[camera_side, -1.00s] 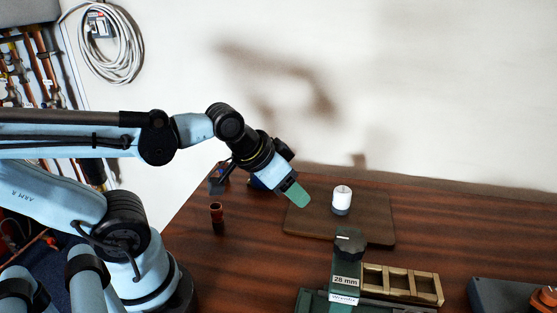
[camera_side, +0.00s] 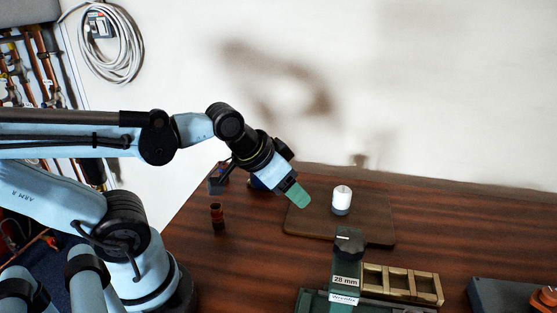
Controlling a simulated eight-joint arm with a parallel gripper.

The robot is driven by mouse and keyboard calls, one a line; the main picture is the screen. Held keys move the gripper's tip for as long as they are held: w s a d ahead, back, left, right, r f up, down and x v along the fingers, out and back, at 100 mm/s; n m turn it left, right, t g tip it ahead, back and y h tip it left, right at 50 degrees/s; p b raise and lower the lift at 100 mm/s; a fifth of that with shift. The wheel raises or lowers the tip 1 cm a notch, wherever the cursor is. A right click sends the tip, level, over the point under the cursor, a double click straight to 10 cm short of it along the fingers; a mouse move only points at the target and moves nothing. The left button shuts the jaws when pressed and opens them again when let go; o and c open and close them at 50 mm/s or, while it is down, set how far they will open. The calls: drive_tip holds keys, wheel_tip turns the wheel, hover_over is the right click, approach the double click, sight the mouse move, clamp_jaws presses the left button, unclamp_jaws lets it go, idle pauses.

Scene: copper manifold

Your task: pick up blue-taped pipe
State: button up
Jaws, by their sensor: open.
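My gripper (camera_side: 298,195) is at the end of my arm, angled down to the right, its green fingertips above the left part of a brown board on the table. It is open, with nothing seen between its fingers; they overlap in this view. I cannot make out a pipe with clear blue tape. A short dark reddish-brown pipe piece (camera_side: 217,218) stands upright on the table, left of my gripper and apart from it. A blue item (camera_side: 256,184) is partly hidden behind my gripper; I cannot tell what it is.
The brown board (camera_side: 372,229) carries a white cylinder (camera_side: 342,198) with a grey-blue base. In front are a green fixture (camera_side: 346,266) labelled 28 mm and a wooden rack (camera_side: 402,284). A dark grey box (camera_side: 497,294) sits at right. The table's left middle is mostly clear.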

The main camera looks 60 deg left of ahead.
drive_tip(key=w+a+f+n+g+y, duration=0.2)
drive_tip(key=a+f+n+g+y, duration=0.15)
drive_tip(key=a+n+y, duration=0.4)
drive_tip(key=n+g+y, duration=0.5)
drive_tip(key=n+g, duration=0.1)
drive_tip(key=n, duration=0.7)
approach(223, 164)
drive_tip(key=x, duration=0.3)
drive_tip(key=shift+a, duration=0.3)
drive_tip(key=shift+x, duration=2.75)
drive_tip(key=shift+f, duration=0.15)
drive_tip(key=shift+c, duration=0.4)
clamp_jaws()
drive_tip(key=shift+w+r, duration=0.1)
drive_tip(key=shift+r, duration=0.1)
